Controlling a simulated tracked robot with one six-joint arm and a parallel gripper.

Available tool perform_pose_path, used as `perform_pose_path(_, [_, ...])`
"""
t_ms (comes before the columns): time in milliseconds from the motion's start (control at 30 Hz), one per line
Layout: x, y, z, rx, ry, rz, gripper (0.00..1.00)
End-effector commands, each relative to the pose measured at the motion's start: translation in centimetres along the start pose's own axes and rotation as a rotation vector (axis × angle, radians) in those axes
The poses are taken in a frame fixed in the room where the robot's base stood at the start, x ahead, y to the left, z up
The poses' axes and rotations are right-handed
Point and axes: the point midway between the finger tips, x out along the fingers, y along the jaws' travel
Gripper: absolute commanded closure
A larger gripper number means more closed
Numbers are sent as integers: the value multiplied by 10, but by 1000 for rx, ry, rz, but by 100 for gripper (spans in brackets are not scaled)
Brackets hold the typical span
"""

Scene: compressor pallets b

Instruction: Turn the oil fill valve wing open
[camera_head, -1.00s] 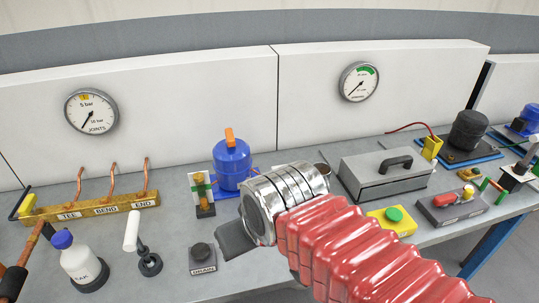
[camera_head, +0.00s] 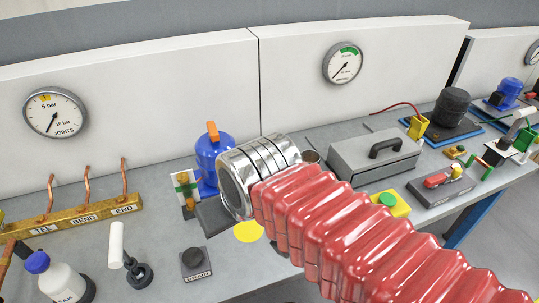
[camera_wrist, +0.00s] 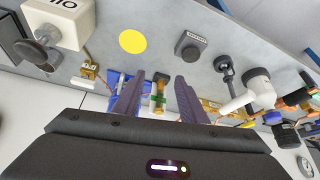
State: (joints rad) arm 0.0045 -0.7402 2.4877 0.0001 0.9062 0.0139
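A small upright fitting with green and brass parts (camera_head: 186,190) stands beside the blue compressor (camera_head: 210,152), which has an orange piece on top. In the wrist view the fitting (camera_wrist: 158,97) shows between and beyond my fingers. No label marks it as the oil fill valve, and I cannot make out which way a wing points. My gripper (camera_wrist: 160,77) is open, its two dark fingers apart with nothing held. In the head view my silver wrist and red sleeve hide most of it.
A yellow disc (camera_head: 248,231) and the DRAIN knob block (camera_head: 196,263) lie on the bench. A brass manifold (camera_head: 80,217), white bottle (camera_head: 62,280) and white-handled stand (camera_head: 116,243) are at left. A grey box (camera_head: 374,158) and yellow block with green button (camera_head: 391,203) are at right.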

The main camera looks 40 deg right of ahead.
Motion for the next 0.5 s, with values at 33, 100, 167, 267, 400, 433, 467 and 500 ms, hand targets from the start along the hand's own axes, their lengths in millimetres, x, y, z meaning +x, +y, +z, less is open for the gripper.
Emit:
perform_pose_path(33, [0,2,-4,17,-6,3,62])
perform_pose_path(100, [-2,6,-10,56,-18,8,62])
perform_pose_path(167, [-2,12,-18,103,-31,15,62])
perform_pose_path(267, [-4,21,-35,204,-58,30,62])
perform_pose_path(400, [-5,36,-63,366,-98,57,62])
perform_pose_path(433, [-5,39,-68,401,-106,64,62])
perform_pose_path(467, [-4,43,-74,437,-114,70,62])
perform_pose_path(500, [-4,48,-82,484,-125,79,62])
